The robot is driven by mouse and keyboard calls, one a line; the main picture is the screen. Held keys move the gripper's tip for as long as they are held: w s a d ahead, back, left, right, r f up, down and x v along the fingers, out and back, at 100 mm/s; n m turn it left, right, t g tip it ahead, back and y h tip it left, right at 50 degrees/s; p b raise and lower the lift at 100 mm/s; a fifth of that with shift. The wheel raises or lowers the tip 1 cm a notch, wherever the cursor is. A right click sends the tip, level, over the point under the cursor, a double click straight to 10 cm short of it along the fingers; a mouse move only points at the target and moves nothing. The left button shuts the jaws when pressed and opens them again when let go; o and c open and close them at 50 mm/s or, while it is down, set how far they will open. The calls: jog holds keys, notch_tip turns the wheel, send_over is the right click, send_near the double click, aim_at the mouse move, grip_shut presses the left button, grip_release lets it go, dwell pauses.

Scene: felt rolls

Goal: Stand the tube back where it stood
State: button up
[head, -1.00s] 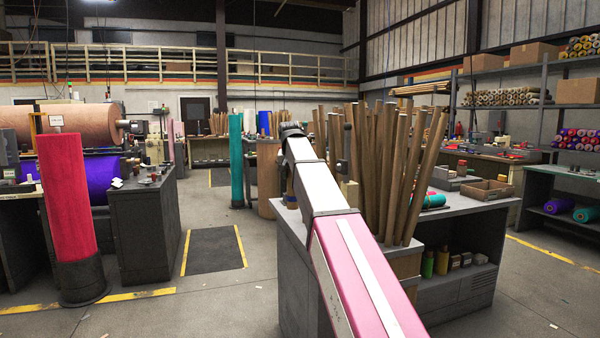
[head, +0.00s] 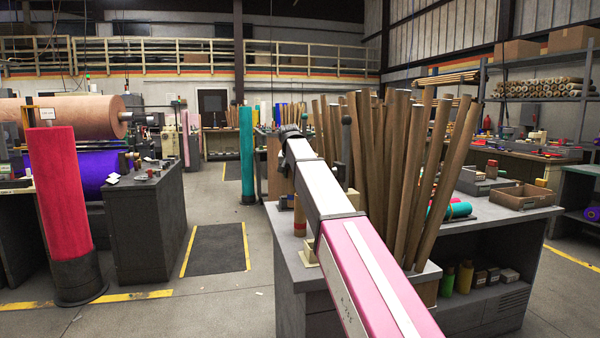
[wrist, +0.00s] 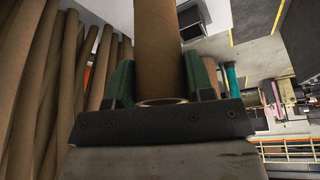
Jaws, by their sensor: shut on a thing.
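My gripper (wrist: 160,84) is shut on a brown cardboard tube (wrist: 160,40) in the wrist view. Its green-padded fingers press the tube from both sides. The tube's open end shows just at the jaws, and the rest runs out of the top of the picture, so its far end is hidden. In the head view my arm covers the jaws. A short brown cylinder with a red band (head: 299,215) shows beside my arm over the grey counter; I cannot tell whether it is part of the held tube.
Many tall brown tubes (head: 395,170) stand bunched just right of my arm; they also fill the left of the wrist view (wrist: 40,85). A grey counter (head: 500,212) is under them. A red roll (head: 60,185) stands left. Open floor with a dark mat (head: 215,250) lies between.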

aim_at(293, 189)
jog(key=shift+s, duration=0.1)
dwell(0.4)
jog(key=shift+f, duration=3.5)
jog(key=o, duration=1.3)
jog(key=shift+r, duration=0.15)
jog(key=v, duration=1)
jog(key=shift+s+a+r, duration=0.1)
jog(key=shift+r, duration=0.2)
